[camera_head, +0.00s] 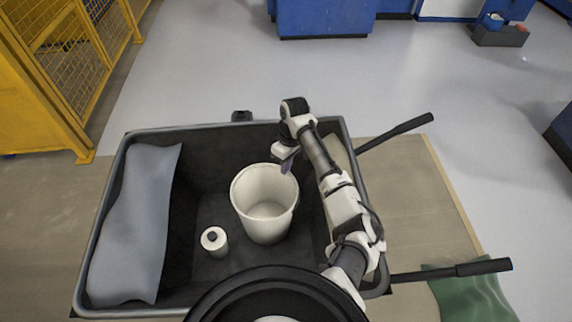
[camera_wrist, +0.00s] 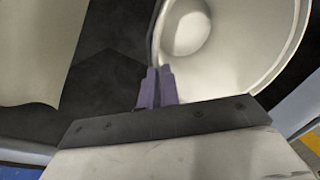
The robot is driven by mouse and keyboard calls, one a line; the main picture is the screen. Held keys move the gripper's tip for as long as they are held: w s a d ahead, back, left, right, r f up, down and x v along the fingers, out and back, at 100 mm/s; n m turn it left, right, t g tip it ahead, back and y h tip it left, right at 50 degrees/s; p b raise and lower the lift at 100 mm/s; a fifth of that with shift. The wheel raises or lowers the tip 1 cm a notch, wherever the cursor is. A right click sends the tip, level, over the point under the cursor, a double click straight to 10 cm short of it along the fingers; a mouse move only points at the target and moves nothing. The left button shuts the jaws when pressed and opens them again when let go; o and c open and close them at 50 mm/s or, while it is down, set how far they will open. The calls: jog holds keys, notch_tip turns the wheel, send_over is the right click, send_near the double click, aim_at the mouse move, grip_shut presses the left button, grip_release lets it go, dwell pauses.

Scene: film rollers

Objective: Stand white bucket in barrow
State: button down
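The white bucket (camera_head: 262,222) is inside the dark grey barrow (camera_head: 117,190), right of its middle, with its open mouth up. Whether its base touches the barrow floor I cannot tell. My gripper (camera_head: 287,165) reaches down at the bucket's far right rim. In the wrist view the two purple fingers (camera_wrist: 157,88) are close together, one on each side of the rim of the bucket (camera_wrist: 225,45), pinching its thin wall. My arm passes over the barrow's right side.
A small white roll with a dark top (camera_head: 214,241) stands left of the bucket. A grey-blue sheet (camera_head: 135,225) covers the barrow's left side. Barrow handles (camera_head: 395,132) stick out right. A yellow mesh fence (camera_head: 75,65) stands at upper left.

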jog(key=shift+f, duration=0.1)
jog(key=c, duration=1.6)
grip_release()
jog(key=r, duration=0.4)
jog(key=w+d+r, duration=0.1)
jog(key=r, duration=0.7)
jog(key=shift+w+d, duration=0.25)
jog(key=shift+w, duration=0.05)
